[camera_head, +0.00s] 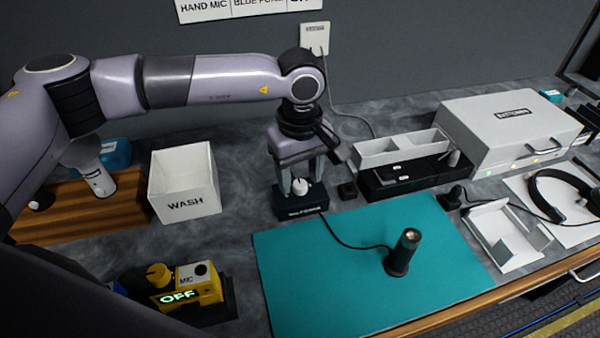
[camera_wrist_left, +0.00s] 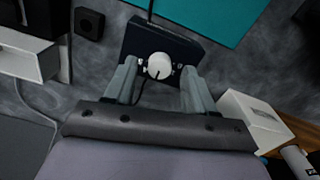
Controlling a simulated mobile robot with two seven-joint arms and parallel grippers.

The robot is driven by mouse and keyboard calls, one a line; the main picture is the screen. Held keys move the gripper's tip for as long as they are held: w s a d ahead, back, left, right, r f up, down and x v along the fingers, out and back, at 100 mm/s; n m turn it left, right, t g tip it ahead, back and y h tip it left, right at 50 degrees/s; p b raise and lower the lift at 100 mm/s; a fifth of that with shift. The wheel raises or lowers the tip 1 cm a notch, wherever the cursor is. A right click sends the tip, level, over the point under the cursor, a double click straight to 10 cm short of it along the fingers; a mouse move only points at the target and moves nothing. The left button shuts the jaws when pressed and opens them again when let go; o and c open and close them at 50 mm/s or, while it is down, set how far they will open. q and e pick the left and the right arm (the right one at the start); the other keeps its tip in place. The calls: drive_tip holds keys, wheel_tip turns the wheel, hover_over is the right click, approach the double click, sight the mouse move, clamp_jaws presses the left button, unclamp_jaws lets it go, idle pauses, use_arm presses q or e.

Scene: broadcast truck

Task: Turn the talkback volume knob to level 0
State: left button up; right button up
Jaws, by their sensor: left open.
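A small dark box (camera_head: 301,208) stands on the grey counter at the back left corner of the teal mat. A white round knob (camera_head: 301,187) sits on its top; the box's front label is too small to read. My left gripper (camera_head: 300,182) points down over the box, with its fingers apart on either side of the knob. In the left wrist view the knob (camera_wrist_left: 159,66) shows a dark pointer line and lies between the open fingertips, with gaps on both sides. The dark box (camera_wrist_left: 150,45) is under it. My right gripper is not in view.
A white WASH bin (camera_head: 184,180) stands to the left. A yellow MIC unit (camera_head: 198,285) showing OFF is at front left. A dark microphone (camera_head: 404,252) stands on the teal mat (camera_head: 310,285), with a cable to the box.

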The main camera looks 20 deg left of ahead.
use_arm(q)
drive_tip(key=shift+f, duration=0.6)
clamp_jaws()
